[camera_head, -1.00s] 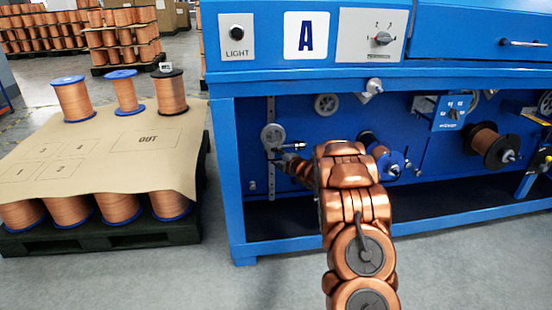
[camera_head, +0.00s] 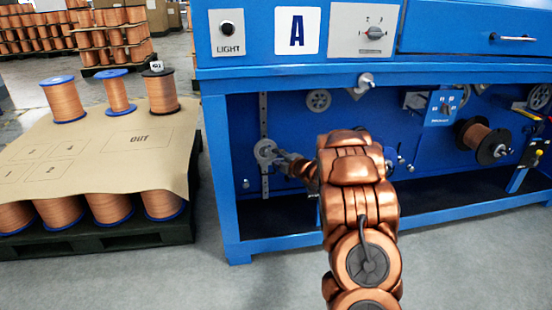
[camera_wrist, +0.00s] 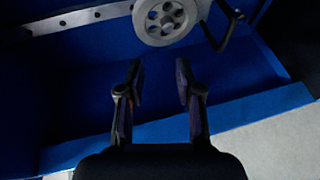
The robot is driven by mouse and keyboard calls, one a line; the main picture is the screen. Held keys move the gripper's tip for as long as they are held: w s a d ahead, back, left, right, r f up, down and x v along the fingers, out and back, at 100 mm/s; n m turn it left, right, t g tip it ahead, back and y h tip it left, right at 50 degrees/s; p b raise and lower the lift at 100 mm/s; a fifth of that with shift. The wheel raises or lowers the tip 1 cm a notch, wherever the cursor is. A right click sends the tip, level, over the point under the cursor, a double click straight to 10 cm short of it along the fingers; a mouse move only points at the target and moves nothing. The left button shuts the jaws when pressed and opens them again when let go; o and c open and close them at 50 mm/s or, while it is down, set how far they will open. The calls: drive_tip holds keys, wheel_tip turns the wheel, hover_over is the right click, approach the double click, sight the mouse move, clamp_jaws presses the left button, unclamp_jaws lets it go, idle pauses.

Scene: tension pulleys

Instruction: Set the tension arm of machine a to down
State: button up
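Machine a is the blue bench (camera_head: 215,160) with the "A" label (camera_head: 297,30). At its left bay, a grey pulley wheel (camera_head: 265,152) sits by a vertical slotted rail (camera_head: 264,112). It also shows at the top of the wrist view (camera_wrist: 165,18), with the slotted rail (camera_wrist: 85,16) beside it. I cannot tell a separate tension arm or its setting clearly. My gripper (camera_head: 284,161) is close to the pulley, at its right in the head view. In the wrist view its fingers (camera_wrist: 158,92) are apart with nothing between them, short of the wheel.
A dark bent bar (camera_wrist: 232,28) is right of the pulley in the wrist view. The bench's lower blue beam (camera_head: 285,242) runs below the bay. A pallet with a cardboard sheet (camera_head: 90,160) and copper spools stands at left. Another wire spool (camera_head: 478,138) is at right.

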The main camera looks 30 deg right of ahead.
drive_tip(key=shift+v, duration=1.1)
